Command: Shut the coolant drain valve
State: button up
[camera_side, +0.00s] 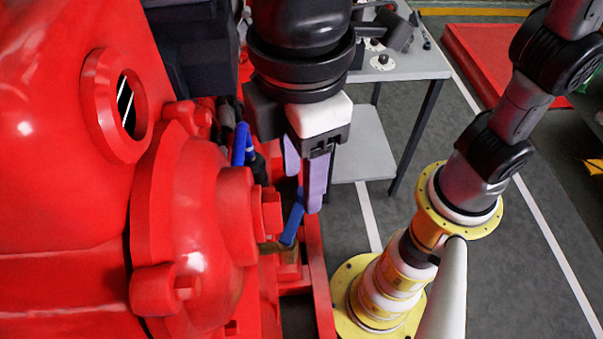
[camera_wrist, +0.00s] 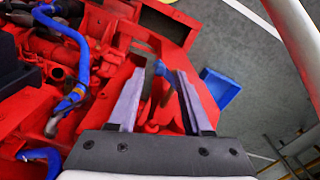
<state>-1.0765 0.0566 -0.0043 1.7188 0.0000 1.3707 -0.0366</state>
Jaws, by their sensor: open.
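In the side view a blue lever handle (camera_side: 293,220) stands tilted on a small brass-coloured valve body (camera_side: 272,247), low beside the red engine; this looks like the drain valve. My gripper (camera_side: 303,191) points down just above the lever, its two pale purple fingers apart. The lever's upper end is close below the fingertips; I cannot tell whether they touch. In the wrist view my gripper (camera_wrist: 160,66) is open, and a blue handle (camera_wrist: 159,69) shows in the gap between the fingers. The valve body is not clear there.
The red engine (camera_side: 190,225) fills the left, close to my gripper. A red frame rail (camera_side: 318,275) runs beside the valve. A blue hose (camera_wrist: 80,55) lies left of the fingers, and a blue tray (camera_wrist: 220,88) right. A grey table (camera_side: 405,65) stands behind.

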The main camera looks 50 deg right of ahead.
jog(key=shift+f, duration=0.8)
jog(key=shift+c, duration=0.2)
grip_shut()
